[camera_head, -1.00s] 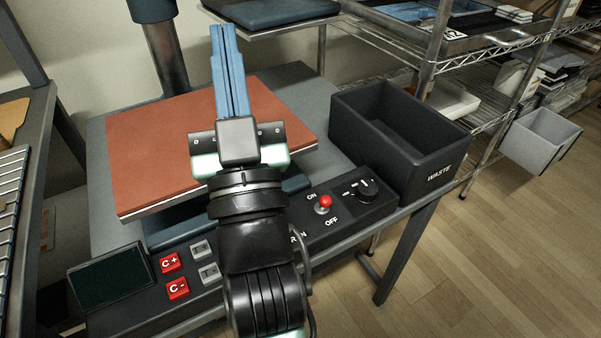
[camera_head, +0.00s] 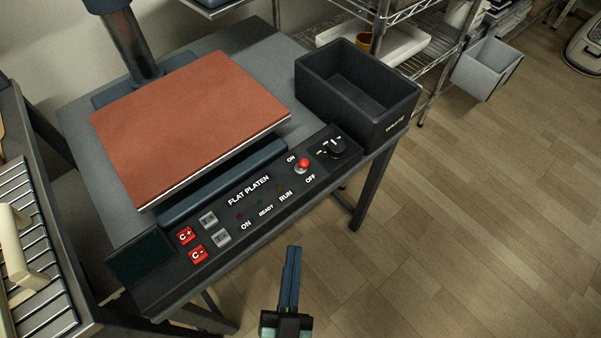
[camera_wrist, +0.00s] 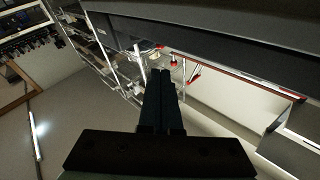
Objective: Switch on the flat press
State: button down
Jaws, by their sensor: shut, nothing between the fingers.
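The flat press has a red-brown platen (camera_head: 190,125) and a dark control panel (camera_head: 230,215) along its front. A red-tipped toggle switch (camera_head: 303,165) stands on the panel between the ON and OFF labels. Its tip appears nearer the ON label, but I cannot tell its position for sure. The indicator lamps by ON, READY and RUN look dark. My gripper (camera_head: 291,250) is shut and empty, in front of the panel's edge and apart from the switch. In the wrist view my gripper (camera_wrist: 163,75) shows closed fingers, with a dark edge above; the switch is not visible there.
A black waste bin (camera_head: 357,95) stands right of the panel. A black knob (camera_head: 333,148) sits beside the switch. A rack with metal rods (camera_head: 35,260) is at the left. Wire shelves and a grey bin (camera_head: 487,68) are behind.

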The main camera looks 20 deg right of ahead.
aim_at(303, 167)
dwell(0.3)
jog(key=b+x, duration=0.1)
jog(key=x, duration=1.3)
jog(key=shift+p, duration=0.3)
jog(key=shift+r+y+p, duration=0.25)
jog(key=shift+y+p, duration=0.05)
jog(key=shift+p, duration=0.35)
jog(key=shift+f, duration=0.1)
